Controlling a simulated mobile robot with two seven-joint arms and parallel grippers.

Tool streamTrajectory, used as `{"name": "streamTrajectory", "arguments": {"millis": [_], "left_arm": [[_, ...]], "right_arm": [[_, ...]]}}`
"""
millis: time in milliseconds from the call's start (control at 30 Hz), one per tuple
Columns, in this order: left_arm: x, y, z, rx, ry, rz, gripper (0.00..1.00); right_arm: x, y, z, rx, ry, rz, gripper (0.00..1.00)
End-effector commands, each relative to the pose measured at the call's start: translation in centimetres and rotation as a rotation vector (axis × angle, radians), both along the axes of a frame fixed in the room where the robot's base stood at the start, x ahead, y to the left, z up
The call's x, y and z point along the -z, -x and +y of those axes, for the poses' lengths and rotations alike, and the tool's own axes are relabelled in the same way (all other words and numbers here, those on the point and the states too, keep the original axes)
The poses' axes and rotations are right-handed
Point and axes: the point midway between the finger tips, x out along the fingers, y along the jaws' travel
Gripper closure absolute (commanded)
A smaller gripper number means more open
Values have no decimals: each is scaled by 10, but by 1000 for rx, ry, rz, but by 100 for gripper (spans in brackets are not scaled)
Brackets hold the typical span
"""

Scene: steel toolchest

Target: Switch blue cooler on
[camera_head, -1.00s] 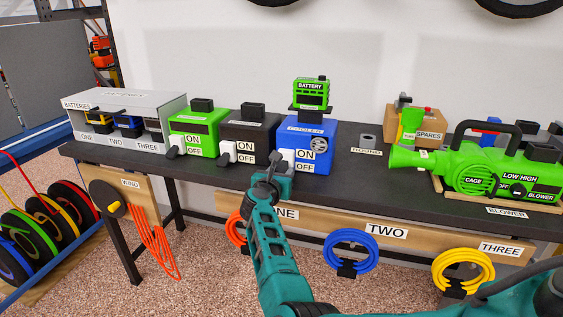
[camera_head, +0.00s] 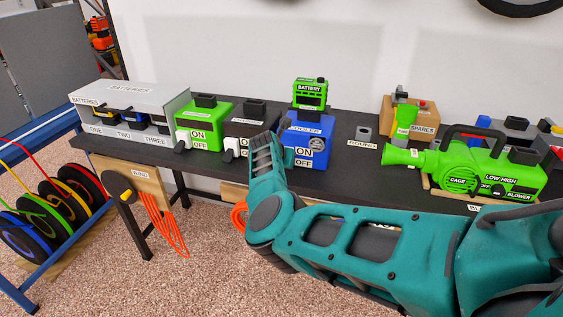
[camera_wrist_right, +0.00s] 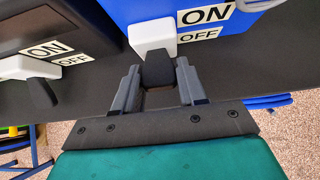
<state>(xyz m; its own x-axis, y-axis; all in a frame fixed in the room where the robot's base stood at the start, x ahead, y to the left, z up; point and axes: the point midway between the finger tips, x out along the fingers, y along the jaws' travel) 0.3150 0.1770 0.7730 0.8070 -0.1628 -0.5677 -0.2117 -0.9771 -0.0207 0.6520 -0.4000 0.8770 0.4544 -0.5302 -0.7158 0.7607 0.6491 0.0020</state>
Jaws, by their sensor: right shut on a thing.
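The blue cooler (camera_head: 318,132) stands on the dark bench, with a green battery (camera_head: 310,94) on top. In the right wrist view, the blue cooler (camera_wrist_right: 118,12) shows at the top, with a white switch base (camera_wrist_right: 152,36) beside the labels. A black lever (camera_wrist_right: 156,70) sticks out from this base, near the OFF level. My right gripper (camera_wrist_right: 158,78) is shut on the lever, one finger on each side. In the head view this grip is hidden behind my arm. My left gripper is not in view.
A black unit (camera_head: 247,128) with a similar switch stands close left of the cooler, then a green one (camera_head: 206,122). A grey battery rack (camera_head: 165,97) is further left. A green blower (camera_head: 475,172) lies to the right.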

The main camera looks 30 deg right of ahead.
Motion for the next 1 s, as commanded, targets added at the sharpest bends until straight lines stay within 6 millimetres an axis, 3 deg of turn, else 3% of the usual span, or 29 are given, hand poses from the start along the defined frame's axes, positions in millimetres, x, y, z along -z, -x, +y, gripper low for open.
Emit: {"name": "streamTrajectory", "arguments": {"millis": [633, 667, 867, 1000], "left_arm": [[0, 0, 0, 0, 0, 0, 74], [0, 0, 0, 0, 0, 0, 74], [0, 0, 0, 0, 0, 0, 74], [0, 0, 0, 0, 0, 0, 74]], "right_arm": [[-4, -1, -2, 0, -39, 35, 90], [-4, -1, -2, 0, -39, 35, 58], [-3, -1, -2, 0, -39, 35, 39], [-3, -1, -1, 0, -40, 36, 38]]}}
